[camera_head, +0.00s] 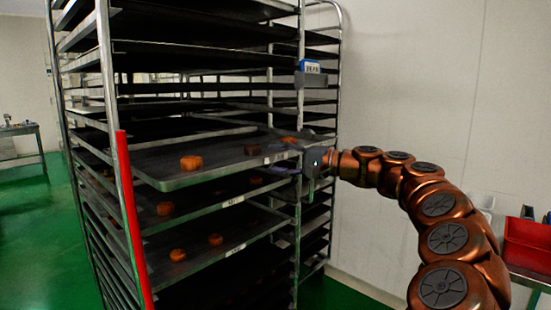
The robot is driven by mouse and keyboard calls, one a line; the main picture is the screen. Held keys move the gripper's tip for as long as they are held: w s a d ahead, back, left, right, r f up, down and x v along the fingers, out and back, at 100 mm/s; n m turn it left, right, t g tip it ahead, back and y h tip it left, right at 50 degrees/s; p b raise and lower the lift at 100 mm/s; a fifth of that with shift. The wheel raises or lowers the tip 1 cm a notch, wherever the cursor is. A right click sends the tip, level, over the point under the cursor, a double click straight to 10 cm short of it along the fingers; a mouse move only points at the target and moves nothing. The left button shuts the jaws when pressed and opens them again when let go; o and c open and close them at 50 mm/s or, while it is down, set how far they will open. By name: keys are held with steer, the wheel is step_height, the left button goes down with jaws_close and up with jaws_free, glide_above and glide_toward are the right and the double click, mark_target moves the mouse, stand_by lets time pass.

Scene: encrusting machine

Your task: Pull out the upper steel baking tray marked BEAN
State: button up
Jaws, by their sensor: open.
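The upper steel tray holding buns (215,172) sits in the tall rack at mid-height, sticking out a little at its left end. A small white label is on its front edge near the right end, but its text is too small to read. A few orange-brown buns (191,162) lie on it. My gripper (280,154) is at the right end of this tray's front edge, beside the rack's right post. Its fingers are apart, one above and one below the edge by the label. Whether they touch the tray cannot be told.
Another tray with buns (206,209) is right below, and a lower one (218,250) also carries a label. Dark trays fill the rack above. The rack's front post (125,190) has a red strip. A red bin (526,240) stands at the right.

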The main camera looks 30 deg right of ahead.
steer(key=shift+w+a, duration=0.25)
steer(key=shift+w, duration=0.15)
jaws_close()
stand_by(0.4)
